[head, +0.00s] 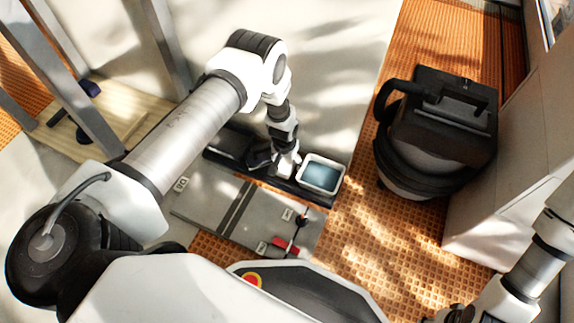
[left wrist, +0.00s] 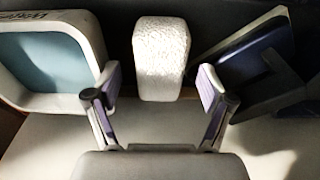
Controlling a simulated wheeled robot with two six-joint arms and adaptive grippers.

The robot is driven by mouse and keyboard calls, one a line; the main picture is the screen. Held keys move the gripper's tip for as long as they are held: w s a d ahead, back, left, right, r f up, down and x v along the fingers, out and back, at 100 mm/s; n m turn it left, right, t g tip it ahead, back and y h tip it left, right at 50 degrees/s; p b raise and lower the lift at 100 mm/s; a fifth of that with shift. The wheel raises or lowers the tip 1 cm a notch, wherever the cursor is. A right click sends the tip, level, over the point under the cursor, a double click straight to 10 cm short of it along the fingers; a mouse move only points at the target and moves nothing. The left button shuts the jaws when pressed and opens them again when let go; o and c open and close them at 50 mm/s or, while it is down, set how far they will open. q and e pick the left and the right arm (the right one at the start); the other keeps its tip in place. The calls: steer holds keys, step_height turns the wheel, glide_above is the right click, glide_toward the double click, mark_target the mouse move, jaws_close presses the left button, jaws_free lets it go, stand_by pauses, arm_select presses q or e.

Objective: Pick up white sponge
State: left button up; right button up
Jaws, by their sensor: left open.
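The white sponge (left wrist: 161,58) is a rough-textured block, upright in the middle of the left wrist view. My left gripper (left wrist: 160,90) is open, with one finger to each side of the sponge's lower part in the picture. Gaps show between both fingers and the sponge, so it is not clamped. In the head view my left gripper (head: 277,164) is low over the dark tray (head: 318,200).
A white tub with blue inside (head: 320,174) stands right of the left gripper, close to it. A dark blue trowel-like tool (left wrist: 262,58) lies on the sponge's other side. Grey tiles (head: 240,212) lie in front. A black vacuum (head: 436,130) stands at right.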

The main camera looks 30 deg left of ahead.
arm_select(q)
steer(key=shift+f, duration=0.1)
steer(key=c, duration=1.1)
steer(key=shift+c, duration=0.2)
